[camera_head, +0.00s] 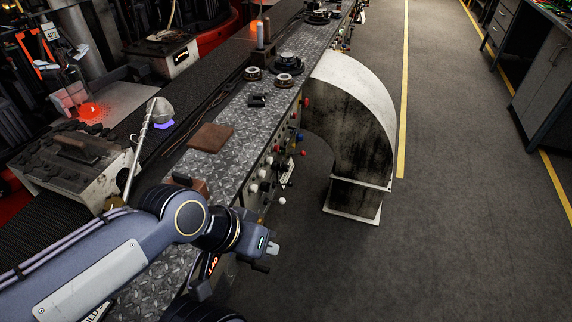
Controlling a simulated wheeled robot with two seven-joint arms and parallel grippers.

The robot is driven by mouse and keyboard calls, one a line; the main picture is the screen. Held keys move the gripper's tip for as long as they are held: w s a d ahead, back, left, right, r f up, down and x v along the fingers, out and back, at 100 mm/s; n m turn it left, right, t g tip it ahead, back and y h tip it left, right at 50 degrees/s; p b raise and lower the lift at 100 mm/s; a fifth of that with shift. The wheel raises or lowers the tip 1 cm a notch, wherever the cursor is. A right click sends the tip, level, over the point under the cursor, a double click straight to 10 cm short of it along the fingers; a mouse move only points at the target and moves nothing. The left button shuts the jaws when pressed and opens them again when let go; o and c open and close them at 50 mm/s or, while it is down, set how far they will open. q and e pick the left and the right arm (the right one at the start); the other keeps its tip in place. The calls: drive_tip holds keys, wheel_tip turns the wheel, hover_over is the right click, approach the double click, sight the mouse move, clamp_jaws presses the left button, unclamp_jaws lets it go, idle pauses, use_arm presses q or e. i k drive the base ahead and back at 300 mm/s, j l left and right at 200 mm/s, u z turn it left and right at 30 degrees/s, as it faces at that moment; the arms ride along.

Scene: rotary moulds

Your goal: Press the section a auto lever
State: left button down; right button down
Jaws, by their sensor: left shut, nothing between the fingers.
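The control panel (262,172) runs along the front side of the metal-topped bench. It carries several white knobs, and one white ball-ended lever (282,200) sticks out low on it. A red knob (303,152) and a blue knob (299,137) sit further along. No label is readable, so I cannot tell which one is the section a auto lever. My left gripper (268,256) is shut and empty, in front of the near part of the panel. In the picture it is below the white knobs and appears apart from them. My left arm hides part of the bench. My right gripper is not in view.
A large curved white duct (352,95) stands on the floor beside the panel, further away. A brown block (211,137) lies on the bench top (228,108). A lamp on a thin stand (160,108) rises at the left. The grey floor (455,190) at the right is clear.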

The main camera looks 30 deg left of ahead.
sight(290, 184)
drive_tip(key=i+l+u, duration=0.55)
drive_tip(key=i, duration=0.25)
